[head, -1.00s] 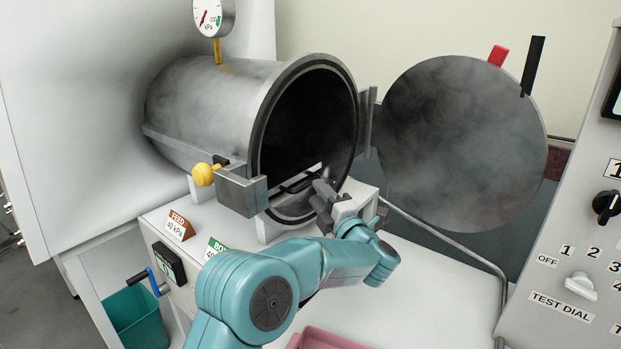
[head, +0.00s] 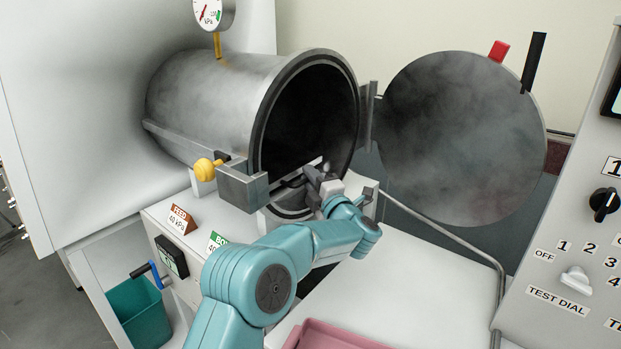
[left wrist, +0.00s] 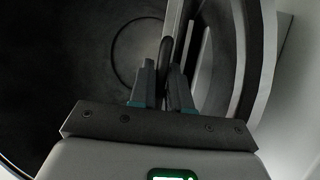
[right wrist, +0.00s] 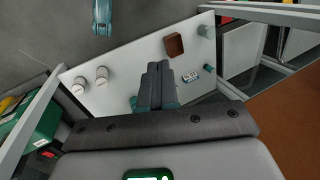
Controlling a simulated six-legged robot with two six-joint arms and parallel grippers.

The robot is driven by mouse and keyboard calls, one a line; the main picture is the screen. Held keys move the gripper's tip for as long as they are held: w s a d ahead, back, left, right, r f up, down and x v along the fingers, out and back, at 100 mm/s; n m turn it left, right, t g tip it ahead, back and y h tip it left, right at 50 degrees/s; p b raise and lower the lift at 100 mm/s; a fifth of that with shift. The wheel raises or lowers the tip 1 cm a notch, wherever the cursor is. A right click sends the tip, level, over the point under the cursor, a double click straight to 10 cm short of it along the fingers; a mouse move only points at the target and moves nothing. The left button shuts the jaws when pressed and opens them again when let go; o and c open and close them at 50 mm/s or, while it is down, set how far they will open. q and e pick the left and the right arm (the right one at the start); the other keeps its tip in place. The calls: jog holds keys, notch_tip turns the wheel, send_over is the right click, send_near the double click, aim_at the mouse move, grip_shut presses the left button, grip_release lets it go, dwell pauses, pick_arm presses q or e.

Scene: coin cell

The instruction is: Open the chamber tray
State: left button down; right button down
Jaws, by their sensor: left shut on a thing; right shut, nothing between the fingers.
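The round steel chamber (head: 215,98) lies on its side with its mouth open to the right. Its round door (head: 450,140) is swung wide open on the right. The tray shows only as a pale edge (head: 314,163) low inside the dark mouth, with a black handle (head: 291,183) at its front. My left gripper (head: 312,182) is at the lower mouth. In the left wrist view its fingers (left wrist: 163,88) are shut on the dark handle bar (left wrist: 167,48). My right gripper (right wrist: 158,72) is shut and empty; it is outside the head view.
A yellow knob (head: 204,169) and a steel block (head: 243,188) sit beside the chamber mouth. A pink tray (head: 330,336) lies on the white bench in front. A dial panel (head: 570,250) stands at right. The right wrist view shows two white jars (right wrist: 101,73) and a brown block (right wrist: 174,45).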

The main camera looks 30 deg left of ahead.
pick_arm(q)
jog(key=s+d+b, duration=0.2)
jog(key=d+b, duration=0.1)
jog(key=d, duration=2.6)
jog(key=shift+s, duration=0.15)
jog(key=c, duration=1.2)
grip_release()
jog(key=shift+o, duration=0.2)
